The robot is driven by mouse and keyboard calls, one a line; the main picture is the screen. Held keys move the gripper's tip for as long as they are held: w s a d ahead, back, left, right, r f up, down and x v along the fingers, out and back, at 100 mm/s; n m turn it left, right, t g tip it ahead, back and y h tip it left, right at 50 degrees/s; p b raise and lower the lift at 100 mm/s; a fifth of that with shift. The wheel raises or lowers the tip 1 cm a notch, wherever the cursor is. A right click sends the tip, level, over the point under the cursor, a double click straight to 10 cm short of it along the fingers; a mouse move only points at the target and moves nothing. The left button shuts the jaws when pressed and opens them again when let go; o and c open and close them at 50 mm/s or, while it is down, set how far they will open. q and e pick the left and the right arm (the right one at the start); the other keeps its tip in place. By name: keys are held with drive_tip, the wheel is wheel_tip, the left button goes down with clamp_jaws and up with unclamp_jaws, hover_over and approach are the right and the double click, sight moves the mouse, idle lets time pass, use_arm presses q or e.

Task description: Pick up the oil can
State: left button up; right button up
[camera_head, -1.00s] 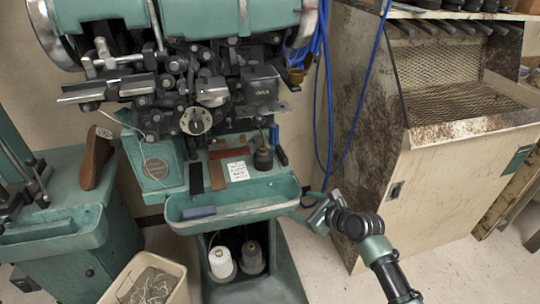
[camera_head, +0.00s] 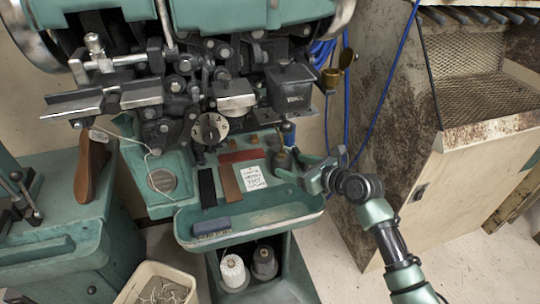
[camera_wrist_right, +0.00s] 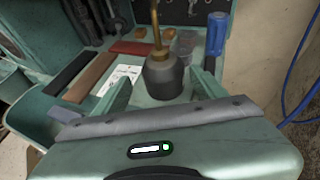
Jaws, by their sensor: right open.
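The oil can (camera_wrist_right: 163,76) is dark grey with a thin brass spout pointing up. It stands upright on the green shelf of the stitcher, in the middle of the right wrist view. In the head view the oil can (camera_head: 281,160) is small and partly hidden by my right gripper (camera_head: 296,168). In the wrist view my right gripper (camera_wrist_right: 160,86) is open, one finger on each side of the near part of the can. I cannot tell whether either finger touches it. My left gripper is not in view.
The green tray (camera_head: 300,213) rim runs in front, holding a blue block (camera_head: 211,227). Machine parts overhang the shelf.

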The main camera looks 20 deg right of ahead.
sight(280, 161)
drive_tip(key=shift+w+a+f, duration=0.1)
drive_tip(key=shift+w+a, duration=0.1)
drive_tip(key=shift+w, duration=0.2)
drive_tip(key=shift+w+a+f, duration=0.1)
drive_tip(key=shift+w+a, duration=0.05)
drive_tip(key=shift+w, duration=0.1)
drive_tip(key=shift+w+a+f, duration=0.1)
drive_tip(key=shift+w+f, duration=0.2)
drive_tip(key=shift+w, duration=0.2)
drive_tip(key=b+x, duration=0.1)
drive_tip(key=x, duration=0.3)
drive_tip(key=shift+f, duration=0.2)
drive_tip(key=shift+w, duration=0.2)
drive_tip(key=shift+c, duration=0.3)
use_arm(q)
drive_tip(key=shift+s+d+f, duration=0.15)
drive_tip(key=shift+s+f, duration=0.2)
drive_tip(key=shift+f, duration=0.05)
use_arm(e)
drive_tip(key=c, duration=1)
